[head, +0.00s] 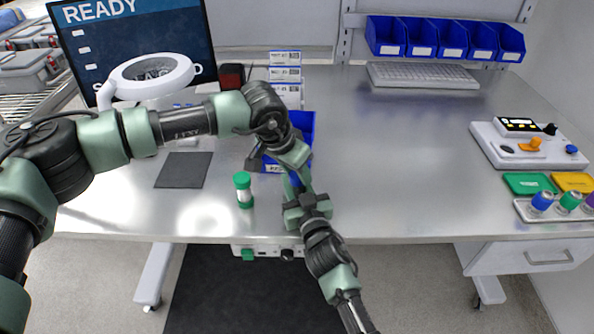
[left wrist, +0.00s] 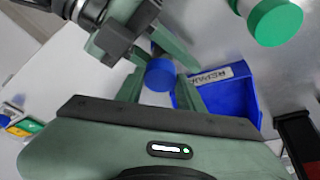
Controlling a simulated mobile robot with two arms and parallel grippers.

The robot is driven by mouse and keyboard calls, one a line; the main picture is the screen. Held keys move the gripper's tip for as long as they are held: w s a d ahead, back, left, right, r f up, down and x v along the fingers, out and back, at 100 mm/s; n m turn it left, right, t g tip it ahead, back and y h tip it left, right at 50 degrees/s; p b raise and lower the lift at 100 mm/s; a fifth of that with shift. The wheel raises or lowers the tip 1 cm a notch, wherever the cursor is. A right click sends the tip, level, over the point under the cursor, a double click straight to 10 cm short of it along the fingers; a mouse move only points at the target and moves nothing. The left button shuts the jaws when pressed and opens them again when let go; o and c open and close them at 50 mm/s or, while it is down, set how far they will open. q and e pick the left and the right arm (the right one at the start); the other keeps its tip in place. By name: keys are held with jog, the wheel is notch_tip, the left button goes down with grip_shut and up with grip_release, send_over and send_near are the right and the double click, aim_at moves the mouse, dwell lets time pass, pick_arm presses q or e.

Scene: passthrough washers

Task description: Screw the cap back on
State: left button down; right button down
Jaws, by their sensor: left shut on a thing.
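A blue cap (left wrist: 159,75) sits between the fingers of my left gripper (left wrist: 163,92), which is shut on it. In the head view my left gripper (head: 297,183) points down over the front of the table, and a little blue shows between its fingers. My right gripper (head: 306,206) comes up from the front right and meets the left one closely. It also shows in the left wrist view (left wrist: 140,45), just beyond the blue cap. Whatever is under the cap is hidden, and I cannot tell whether the right fingers hold it.
A green-capped vial (head: 243,190) stands upright just left of the grippers. A blue labelled bin (head: 303,122) is behind them. A dark mat (head: 184,170) and ring lamp (head: 150,76) are left. At right are a control box (head: 530,146) and a rack of vials (head: 556,211). Mid-right table is clear.

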dwell(0.3)
pick_arm(q)
jog(key=c, duration=0.9)
grip_release()
jog(key=shift+r, duration=2.3)
jog(key=shift+c, duration=0.3)
